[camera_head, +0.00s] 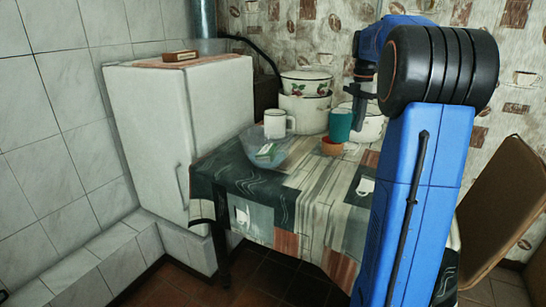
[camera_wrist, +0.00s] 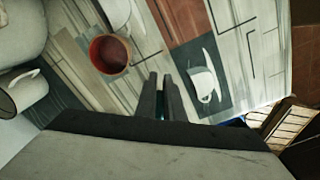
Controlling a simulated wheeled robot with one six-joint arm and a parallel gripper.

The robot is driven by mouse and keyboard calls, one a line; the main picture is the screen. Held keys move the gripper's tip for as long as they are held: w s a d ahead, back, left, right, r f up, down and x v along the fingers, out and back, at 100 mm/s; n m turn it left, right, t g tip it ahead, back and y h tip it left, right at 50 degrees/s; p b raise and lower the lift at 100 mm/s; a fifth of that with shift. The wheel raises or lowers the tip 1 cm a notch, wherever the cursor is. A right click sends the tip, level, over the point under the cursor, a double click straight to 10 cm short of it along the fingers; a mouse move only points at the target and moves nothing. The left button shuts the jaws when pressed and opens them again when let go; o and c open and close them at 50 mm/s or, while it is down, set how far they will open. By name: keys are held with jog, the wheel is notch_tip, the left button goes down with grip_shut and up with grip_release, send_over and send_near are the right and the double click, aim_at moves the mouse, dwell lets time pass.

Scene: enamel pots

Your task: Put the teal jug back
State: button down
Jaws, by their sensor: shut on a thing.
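The teal jug (camera_head: 340,125) is at the back of the table in the head view, in front of a white pot and behind a small orange bowl (camera_head: 332,146). My gripper (camera_head: 358,103) is beside its upper right and shut on it. In the wrist view my gripper's two dark fingers (camera_wrist: 161,98) are close together, with a thin teal sliver between them. Most of the jug is hidden there. I cannot tell whether its base touches the table. The orange bowl also shows in the wrist view (camera_wrist: 110,54), left of the fingers.
A white mug (camera_head: 276,124) and a clear bowl (camera_head: 262,147) stand left of the jug. A white fridge (camera_head: 150,130) is left, a chair (camera_head: 500,200) right. The patterned table front (camera_head: 290,205) is clear.

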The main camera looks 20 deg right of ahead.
aim_at(345, 124)
jog(key=s+a+f+n, duration=0.1)
jog(key=s+a+n, duration=0.1)
jog(key=s+a, duration=0.4)
jog(key=f, duration=0.2)
jog(key=a+f, duration=0.1)
jog(key=f, duration=0.1)
jog(key=w+a+f, duration=0.1)
jog(key=f, duration=0.1)
jog(key=shift+w, duration=0.1)
jog(key=shift+n, duration=0.3)
jog(key=shift+f, duration=2.25)
jog(key=shift+f, duration=0.1)
jog(key=c, duration=1.9)
grip_release()
jog(key=shift+o, duration=0.2)
notch_tip(345, 124, up, 12)
